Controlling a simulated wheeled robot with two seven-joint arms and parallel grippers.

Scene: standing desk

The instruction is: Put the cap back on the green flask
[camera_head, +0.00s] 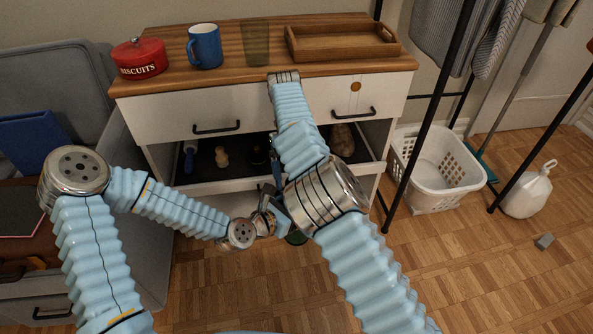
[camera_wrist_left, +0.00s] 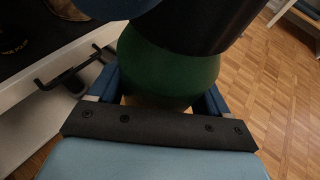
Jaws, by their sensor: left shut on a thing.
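The green flask (camera_wrist_left: 165,72) fills the middle of the left wrist view, between the blue fingers of my left gripper (camera_wrist_left: 158,104), which is shut on it. In the head view a small green part of the flask (camera_head: 296,238) shows below the left gripper (camera_head: 268,217), in front of the desk and partly behind my right arm. A black cylindrical part (camera_wrist_left: 205,18) covers the flask's upper side in the wrist view; I cannot tell whether it is the cap. I cannot make out a separate cap.
The wooden desk top (camera_head: 230,75) holds a red biscuit tin (camera_head: 140,58), a blue mug (camera_head: 205,46), a greenish glass (camera_head: 256,43) and a wooden tray (camera_head: 342,40). An open drawer below holds several items.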

